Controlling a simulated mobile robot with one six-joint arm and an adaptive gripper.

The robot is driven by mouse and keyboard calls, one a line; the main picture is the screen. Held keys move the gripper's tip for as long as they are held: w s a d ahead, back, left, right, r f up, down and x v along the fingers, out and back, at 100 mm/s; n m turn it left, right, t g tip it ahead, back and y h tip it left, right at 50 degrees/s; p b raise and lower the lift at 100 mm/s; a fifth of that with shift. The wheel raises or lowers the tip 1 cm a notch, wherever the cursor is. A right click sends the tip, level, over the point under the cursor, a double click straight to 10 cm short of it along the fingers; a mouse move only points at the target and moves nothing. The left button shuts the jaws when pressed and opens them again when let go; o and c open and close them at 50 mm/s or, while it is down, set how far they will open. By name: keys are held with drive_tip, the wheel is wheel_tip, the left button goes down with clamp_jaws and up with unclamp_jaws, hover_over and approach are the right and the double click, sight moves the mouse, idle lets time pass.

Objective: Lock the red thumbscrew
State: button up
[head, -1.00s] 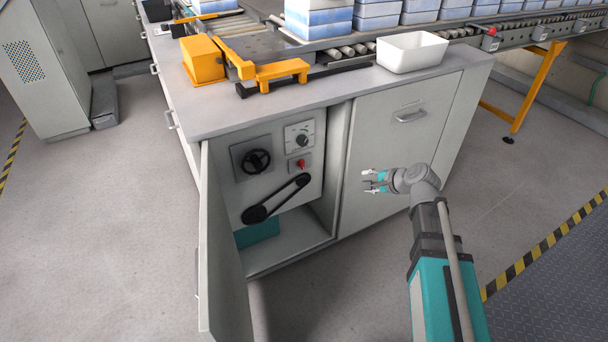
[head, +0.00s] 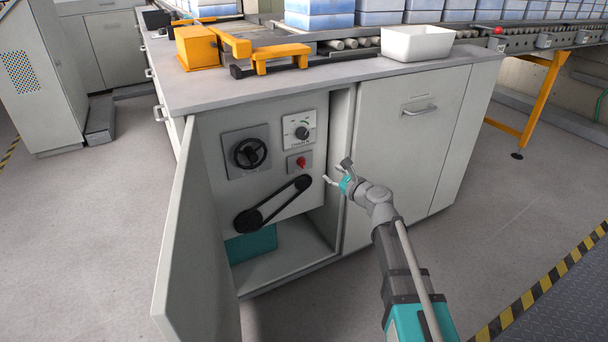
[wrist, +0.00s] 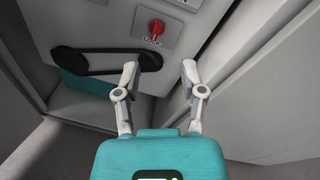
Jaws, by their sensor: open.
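The red thumbscrew (head: 301,162) sits on a small grey plate on the panel inside the open cabinet. It also shows in the wrist view (wrist: 156,28), above and ahead of the fingers. My gripper (head: 334,173) is open and empty, at the right side of the cabinet opening, to the right of the thumbscrew and apart from it. In the wrist view both fingers of my gripper (wrist: 160,70) are spread, with nothing between them.
Around the thumbscrew are a black handwheel (head: 250,153), a dial (head: 302,126) and a black belt drive (head: 272,204). The open cabinet door (head: 178,240) stands at the left. A closed door (head: 400,165) is at the right. A teal box (head: 250,245) lies on the cabinet floor.

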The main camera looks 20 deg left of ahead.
sight(304, 160)
drive_tip(key=w+a+f+m+t+b, duration=0.1)
drive_tip(key=a+f+m+t+b, duration=0.1)
drive_tip(key=f+m+b, duration=0.3)
drive_tip(key=shift+x, duration=0.85)
drive_tip(key=shift+s+a+r, duration=0.1)
drive_tip(key=shift+s, duration=0.05)
drive_tip(key=x, duration=1.3)
drive_tip(key=shift+a+r, duration=0.1)
drive_tip(key=shift+a, duration=0.3)
clamp_jaws()
